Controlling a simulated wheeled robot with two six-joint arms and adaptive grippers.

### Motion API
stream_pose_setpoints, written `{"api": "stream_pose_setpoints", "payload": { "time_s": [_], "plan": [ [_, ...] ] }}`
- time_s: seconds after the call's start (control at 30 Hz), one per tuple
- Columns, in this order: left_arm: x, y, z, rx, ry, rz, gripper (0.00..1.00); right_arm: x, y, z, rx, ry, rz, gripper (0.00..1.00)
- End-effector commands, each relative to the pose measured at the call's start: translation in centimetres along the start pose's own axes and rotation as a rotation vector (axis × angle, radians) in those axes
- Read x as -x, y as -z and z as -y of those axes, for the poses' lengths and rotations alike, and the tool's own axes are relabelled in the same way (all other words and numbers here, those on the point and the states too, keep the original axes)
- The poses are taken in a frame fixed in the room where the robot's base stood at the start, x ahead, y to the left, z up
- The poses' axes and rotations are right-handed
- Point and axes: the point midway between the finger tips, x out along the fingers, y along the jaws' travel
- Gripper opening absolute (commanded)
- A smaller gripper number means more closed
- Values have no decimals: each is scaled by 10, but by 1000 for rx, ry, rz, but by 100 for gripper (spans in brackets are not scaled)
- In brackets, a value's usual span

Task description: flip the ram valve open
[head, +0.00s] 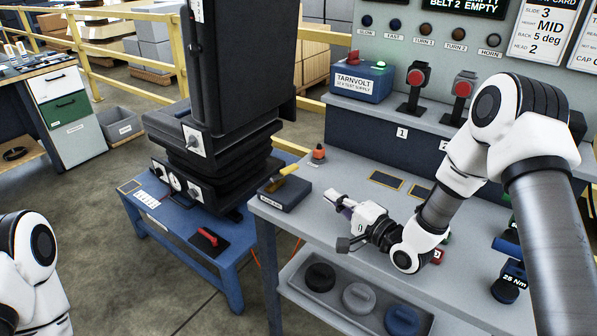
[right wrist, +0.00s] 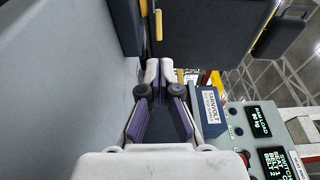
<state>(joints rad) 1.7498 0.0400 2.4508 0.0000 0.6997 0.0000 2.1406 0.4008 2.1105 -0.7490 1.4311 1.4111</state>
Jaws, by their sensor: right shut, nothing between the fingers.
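A dark block with a yellow lever (head: 283,173) sits at the left end of the grey workbench in the head view. I take it for the ram valve (head: 284,196); its front label is too small to read surely. The lever lies low over the block, slanting up to the right. My right gripper (head: 333,199) is shut and empty, just right of the block and apart from it, pointing left toward it. In the right wrist view its fingertips (right wrist: 160,70) are together with nothing between them. My left gripper is out of view; only part of that arm shows at the lower left.
A small orange-topped control (head: 318,155) stands behind the block. The blue Tarnvolt box (head: 362,84) and red-knobbed levers stand on the raised shelf. A black seat (head: 235,70) on a blue stand (head: 225,272) is left of the workbench (head: 320,228). Free bench surface lies around the gripper.

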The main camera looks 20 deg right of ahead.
Motion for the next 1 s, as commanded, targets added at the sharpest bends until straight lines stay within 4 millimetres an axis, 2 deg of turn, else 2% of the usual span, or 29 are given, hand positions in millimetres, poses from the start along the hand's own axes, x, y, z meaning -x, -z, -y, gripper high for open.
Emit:
{"api": "stream_pose_setpoints", "payload": {
  "time_s": [0.3, 0.5, 0.67, 1.0],
  "plan": [
    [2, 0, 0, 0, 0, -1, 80, -70, -1, 0, 5, -1, 4, 0],
    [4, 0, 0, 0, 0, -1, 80, -105, -1, 0, 1, 0, 1, 0],
    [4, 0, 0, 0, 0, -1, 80, -117, 0, 0, -1, 0, 0, 0],
    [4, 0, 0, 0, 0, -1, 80, -118, 0, -1, -1, -1, -1, 0]
  ]
}}
